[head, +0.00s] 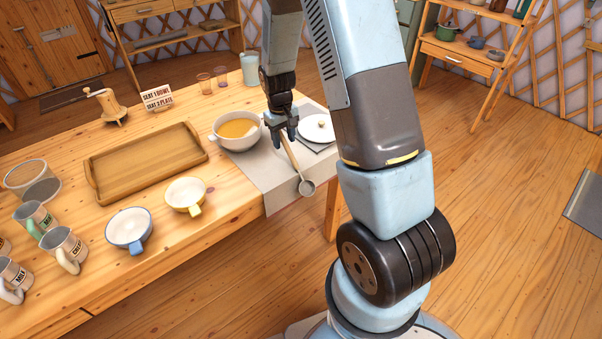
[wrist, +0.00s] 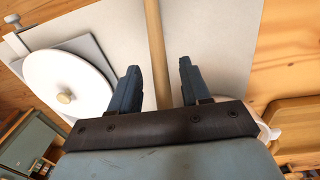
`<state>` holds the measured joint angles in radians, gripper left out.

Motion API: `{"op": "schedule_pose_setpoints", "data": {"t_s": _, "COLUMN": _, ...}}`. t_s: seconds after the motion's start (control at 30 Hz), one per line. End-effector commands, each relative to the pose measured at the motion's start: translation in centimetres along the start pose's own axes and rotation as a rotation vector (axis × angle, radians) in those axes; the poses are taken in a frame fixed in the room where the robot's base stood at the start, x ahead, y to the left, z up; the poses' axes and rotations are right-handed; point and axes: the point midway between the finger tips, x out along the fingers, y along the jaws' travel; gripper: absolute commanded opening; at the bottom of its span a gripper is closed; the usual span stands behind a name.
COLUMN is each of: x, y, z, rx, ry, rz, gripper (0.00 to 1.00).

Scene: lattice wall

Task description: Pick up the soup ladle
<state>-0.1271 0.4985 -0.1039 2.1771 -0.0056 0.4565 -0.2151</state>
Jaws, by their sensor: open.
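The soup ladle (head: 294,160) lies on the grey cloth at the table's right end, its small bowl toward the front edge and its wooden handle running back toward the soup pot (head: 224,142). My gripper (head: 284,138) is over the handle, beside the pot. In the wrist view the wooden handle (wrist: 154,50) passes between the two open fingers of my gripper (wrist: 160,80). The fingers stand apart from it on both sides. I cannot tell the exact height of the fingers above the handle. The ladle's bowl is out of the wrist view.
A white round lid (head: 317,128) lies right of the ladle, close to my gripper. A wooden tray (head: 150,160), a yellow cup (head: 186,195), a blue-rimmed cup (head: 128,229) and several mugs stand to the left. The table's front edge is near the ladle's bowl.

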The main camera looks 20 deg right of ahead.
Motion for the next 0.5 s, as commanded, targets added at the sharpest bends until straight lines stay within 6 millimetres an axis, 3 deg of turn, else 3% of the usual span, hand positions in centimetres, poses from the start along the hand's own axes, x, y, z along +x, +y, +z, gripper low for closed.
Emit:
{"op": "schedule_pose_setpoints", "data": {"t_s": 0.2, "x": 2.1, "y": 0.0, "z": 0.0, "rx": -0.001, "ry": -0.002, "rz": 0.000, "gripper": 0.47}}
{"op": "schedule_pose_setpoints", "data": {"t_s": 0.5, "x": 2.2, "y": -0.1, "z": 0.0, "rx": -0.001, "ry": 0.000, "rz": 0.000, "gripper": 0.45}}
